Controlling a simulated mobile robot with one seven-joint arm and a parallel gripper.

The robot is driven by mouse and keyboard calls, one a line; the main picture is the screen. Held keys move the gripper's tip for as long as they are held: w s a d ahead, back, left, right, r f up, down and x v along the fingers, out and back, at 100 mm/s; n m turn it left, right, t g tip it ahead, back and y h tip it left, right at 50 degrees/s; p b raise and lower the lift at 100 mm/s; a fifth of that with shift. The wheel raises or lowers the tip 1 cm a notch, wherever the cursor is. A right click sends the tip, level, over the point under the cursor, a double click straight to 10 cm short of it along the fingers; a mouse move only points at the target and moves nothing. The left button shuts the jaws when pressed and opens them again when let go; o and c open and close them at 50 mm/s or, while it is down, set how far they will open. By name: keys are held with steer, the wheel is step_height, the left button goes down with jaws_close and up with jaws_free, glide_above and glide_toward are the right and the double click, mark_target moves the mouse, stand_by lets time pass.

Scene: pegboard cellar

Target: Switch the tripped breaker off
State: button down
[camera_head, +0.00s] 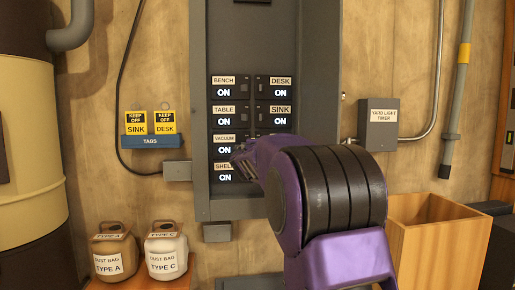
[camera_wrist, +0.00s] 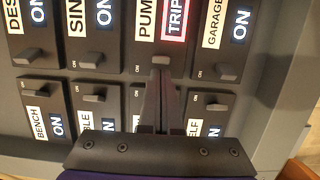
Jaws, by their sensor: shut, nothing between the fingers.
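The tripped breaker is PUMP, with a red-lit TRIP display (camera_wrist: 175,20) at the top of the wrist view, partly cut off by the frame edge. Its grey lever (camera_wrist: 161,60) sits below its label. My gripper (camera_wrist: 164,78) is shut and empty, its fingertips right at this lever; I cannot tell whether they touch it. In the head view my purple wrist and hand hide the PUMP breaker and the fingertips. The grey breaker panel (camera_head: 201,120) stands open on the wall.
Neighbouring breakers SINK (camera_wrist: 95,30) and GARAGE (camera_wrist: 232,40) read ON, as do DESK (camera_head: 281,92) and BENCH (camera_head: 223,92). Yellow KEEP OFF tags (camera_head: 150,122) hang left. A timer box (camera_head: 378,128) is right, above a wooden bin (camera_head: 434,245). Dust-bag jugs (camera_head: 166,262) stand lower left.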

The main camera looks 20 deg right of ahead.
steer(key=shift+s+d+f+b, duration=0.15)
steer(key=shift+s+d+b, duration=0.3)
steer(key=shift+b, duration=1.4)
steer(key=shift+d+b, duration=0.4)
steer(key=shift+b, duration=0.05)
